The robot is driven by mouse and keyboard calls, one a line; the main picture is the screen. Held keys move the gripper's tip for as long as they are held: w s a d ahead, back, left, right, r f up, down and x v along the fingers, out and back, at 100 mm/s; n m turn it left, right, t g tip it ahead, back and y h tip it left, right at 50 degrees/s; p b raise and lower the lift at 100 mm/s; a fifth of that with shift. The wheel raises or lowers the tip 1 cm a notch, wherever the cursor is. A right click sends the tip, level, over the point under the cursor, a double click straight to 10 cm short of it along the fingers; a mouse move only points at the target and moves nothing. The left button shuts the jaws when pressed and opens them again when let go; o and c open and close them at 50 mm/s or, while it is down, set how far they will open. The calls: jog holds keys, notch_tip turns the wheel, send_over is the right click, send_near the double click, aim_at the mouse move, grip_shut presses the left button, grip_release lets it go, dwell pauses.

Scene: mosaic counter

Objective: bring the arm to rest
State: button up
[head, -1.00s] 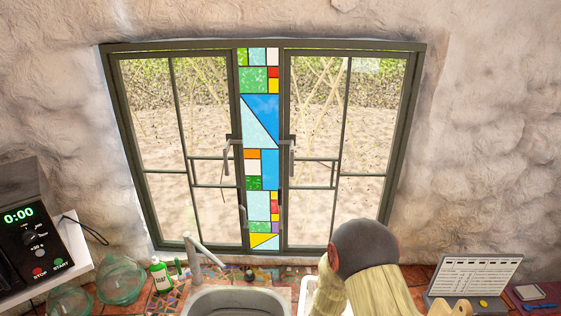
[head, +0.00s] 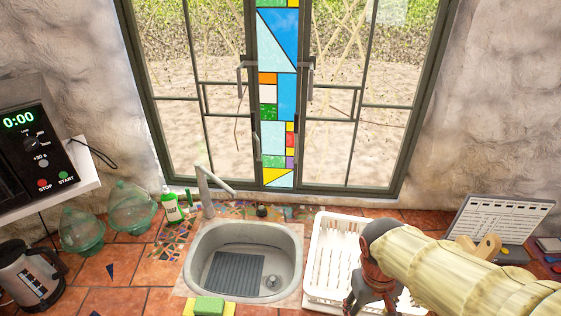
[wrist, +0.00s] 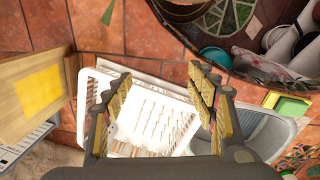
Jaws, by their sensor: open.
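My arm (head: 460,265) reaches in from the right in the head view, with its dark wrist low over the white dish rack (head: 323,265). In the wrist view my gripper (wrist: 160,74) has its two fingers spread wide apart with nothing between them. The dish rack (wrist: 150,128) shows beyond and between the fingers, apparently empty. In the head view the gripper's fingers are mostly hidden at the bottom edge.
The sink (head: 203,240) is left of the rack, with a tap (head: 205,190), green bottle (head: 171,206) and sponge (head: 209,306) around it. A kettle (head: 27,270) and glass jars (head: 82,229) stand left. A laptop-like stand (head: 500,222) is right. The window (head: 190,95) is behind.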

jog(key=t+b, duration=0.2)
jog(key=b, duration=0.1)
jog(key=s+a+r+m+t+b, duration=0.1)
jog(key=b, duration=0.2)
jog(key=s+a+r+t+y+b, duration=0.1)
jog(key=t+b, duration=0.1)
jog(key=b, duration=0.1)
jog(key=shift+s+r+t, duration=0.2)
jog(key=shift+r+t, duration=0.05)
jog(key=shift+t, duration=0.05)
dwell(0.5)
